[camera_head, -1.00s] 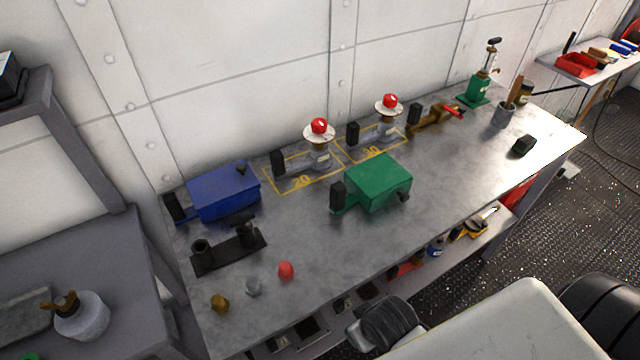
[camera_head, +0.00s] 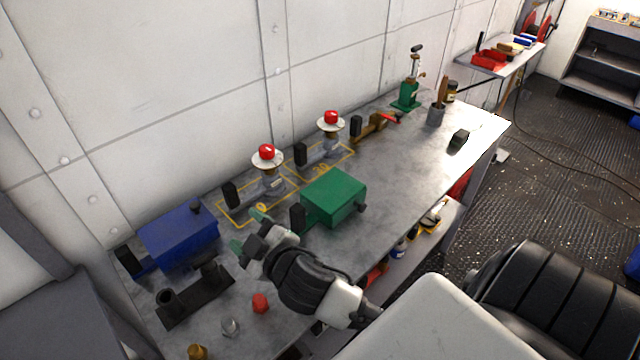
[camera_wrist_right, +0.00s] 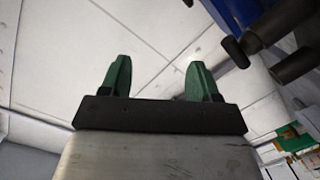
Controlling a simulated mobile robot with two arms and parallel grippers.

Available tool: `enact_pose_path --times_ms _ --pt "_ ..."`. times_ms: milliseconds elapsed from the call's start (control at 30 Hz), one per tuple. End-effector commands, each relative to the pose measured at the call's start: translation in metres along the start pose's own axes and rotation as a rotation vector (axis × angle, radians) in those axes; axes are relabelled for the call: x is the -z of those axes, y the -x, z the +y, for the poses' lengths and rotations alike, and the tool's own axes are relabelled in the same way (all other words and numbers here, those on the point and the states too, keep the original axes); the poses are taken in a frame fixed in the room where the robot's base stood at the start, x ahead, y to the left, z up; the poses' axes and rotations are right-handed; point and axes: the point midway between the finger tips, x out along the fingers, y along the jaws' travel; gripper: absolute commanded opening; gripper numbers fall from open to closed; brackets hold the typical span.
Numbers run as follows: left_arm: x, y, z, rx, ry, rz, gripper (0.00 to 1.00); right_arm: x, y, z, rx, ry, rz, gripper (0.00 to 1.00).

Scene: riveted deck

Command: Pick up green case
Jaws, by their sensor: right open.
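The green case (camera_head: 334,197) sits on the metal workbench (camera_head: 400,165), with a black handle block at its left end and a dark knob at its right. My right gripper (camera_head: 247,228) has green fingertips. It is over the bench, to the left of and nearer than the green case, apart from it. In the right wrist view the two green fingers (camera_wrist_right: 158,80) are spread with nothing between them. My left gripper is not in view.
A blue case (camera_head: 178,240) and a black fixture (camera_head: 195,295) are left of my gripper. Two red-topped devices (camera_head: 267,153) (camera_head: 331,119) stand behind the green case. Red (camera_head: 260,303), grey and brass caps lie near the front edge. The bench right of the case is mostly clear.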

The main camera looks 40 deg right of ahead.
Motion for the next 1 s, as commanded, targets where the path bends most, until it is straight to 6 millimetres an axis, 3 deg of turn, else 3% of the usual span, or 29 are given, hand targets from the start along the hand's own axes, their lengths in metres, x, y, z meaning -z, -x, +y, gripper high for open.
enact_pose_path --times_ms 33,100,200,300,367,500,633,800,900,1000 --pt "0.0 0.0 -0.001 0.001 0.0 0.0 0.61 0.029 -0.013 0.007 -0.021 0.089 0.151 0.62" --pt "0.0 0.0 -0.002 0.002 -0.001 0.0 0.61 0.067 -0.022 0.008 -0.027 0.224 0.367 0.62" --pt "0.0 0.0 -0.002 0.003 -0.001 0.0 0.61 0.111 -0.025 -0.001 0.008 0.436 0.654 0.62" --pt "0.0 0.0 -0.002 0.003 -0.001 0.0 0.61 0.135 -0.022 -0.019 0.095 0.674 0.906 0.62" --pt "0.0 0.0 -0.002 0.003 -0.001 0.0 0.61 0.138 -0.019 -0.032 0.175 0.828 1.033 0.62" --pt "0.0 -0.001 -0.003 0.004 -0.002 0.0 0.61 0.112 -0.021 -0.05 0.44 1.203 1.231 0.62" --pt "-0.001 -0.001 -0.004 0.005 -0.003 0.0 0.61 0.059 -0.032 -0.037 0.78 1.546 1.256 0.62" --pt "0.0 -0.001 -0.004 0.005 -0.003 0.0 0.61 -0.015 -0.047 0.033 1.275 1.872 1.037 0.62" --pt "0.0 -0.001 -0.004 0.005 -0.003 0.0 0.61 -0.042 -0.048 0.079 1.501 1.957 0.857 0.62" --pt "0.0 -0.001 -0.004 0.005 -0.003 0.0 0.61 -0.056 -0.046 0.112 1.646 1.987 0.717 0.62"
